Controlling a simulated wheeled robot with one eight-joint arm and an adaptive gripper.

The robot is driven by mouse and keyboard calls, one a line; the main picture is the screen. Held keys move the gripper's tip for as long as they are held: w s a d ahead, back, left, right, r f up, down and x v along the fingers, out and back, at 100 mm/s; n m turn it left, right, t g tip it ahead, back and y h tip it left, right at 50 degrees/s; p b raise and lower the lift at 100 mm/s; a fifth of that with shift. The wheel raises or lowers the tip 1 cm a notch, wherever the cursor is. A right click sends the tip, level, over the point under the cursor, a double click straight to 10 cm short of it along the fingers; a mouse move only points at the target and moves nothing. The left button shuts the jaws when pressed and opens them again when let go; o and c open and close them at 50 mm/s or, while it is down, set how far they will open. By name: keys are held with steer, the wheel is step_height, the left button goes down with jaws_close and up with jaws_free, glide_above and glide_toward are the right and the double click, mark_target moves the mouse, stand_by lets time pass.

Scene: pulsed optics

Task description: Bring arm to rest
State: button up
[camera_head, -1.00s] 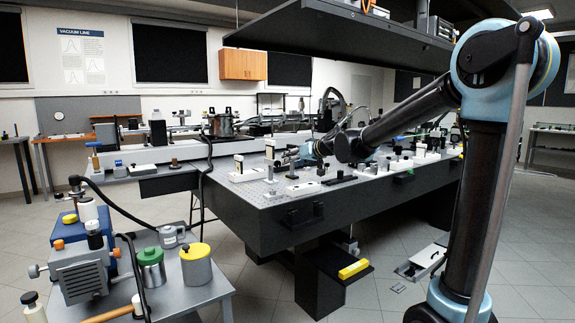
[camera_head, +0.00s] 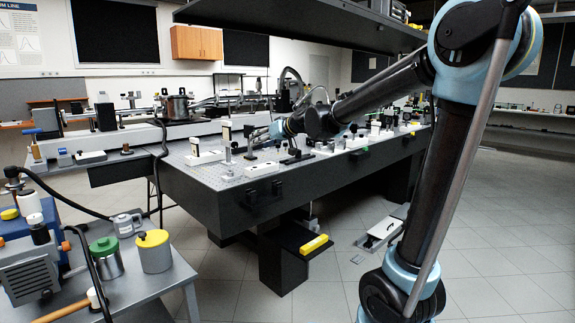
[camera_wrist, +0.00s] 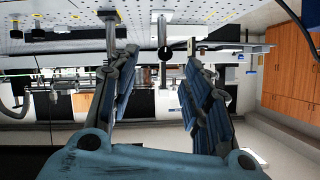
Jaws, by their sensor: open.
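My arm stretches from the right of the head view over the optical table (camera_head: 205,182). My gripper (camera_head: 255,136) is at its far end, small, low above the table's perforated top among the optics mounts. In the wrist view my gripper (camera_wrist: 155,75) has its two blue-grey fingers spread wide apart, with nothing held between them. The wrist view is upside down, with the perforated table top along its upper edge. A post with a dark round knob (camera_wrist: 164,50) shows between the fingertips, beyond them. I cannot tell how close it is to the fingers.
A black shelf (camera_head: 300,22) hangs above the table. A grey cart (camera_head: 135,285) with a pump (camera_head: 30,275), a green-lidded can (camera_head: 106,257) and a yellow-lidded can (camera_head: 153,251) stands front left. Open tiled floor (camera_head: 515,240) lies to the right.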

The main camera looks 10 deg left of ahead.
steer(key=s+d+f+m+g+h, duration=0.2)
steer(key=s+d+f+h, duration=0.1)
steer(key=s+d+f, duration=0.6)
steer(key=s+d+f+m+g+h, duration=0.1)
steer(key=s+d+f+m+h, duration=0.2)
steer(key=s+d+f, duration=0.6)
steer(key=s+d+f+m+g+h, duration=0.2)
steer(key=s+d+f+h, duration=0.2)
steer(key=s+d+f, duration=0.5)
steer(key=s+d, duration=0.7)
steer(key=d, duration=0.5)
steer(key=shift+f+m+g+h, duration=0.25)
steer(key=shift+m+g+h, duration=0.05)
steer(key=shift+m, duration=0.1)
steer(key=shift+w, duration=0.1)
steer(key=shift+w+f, duration=0.2)
steer(key=shift+w, duration=0.25)
steer(key=shift+c, duration=0.3)
steer(key=shift+c, duration=1)
steer(key=shift+d, duration=0.15)
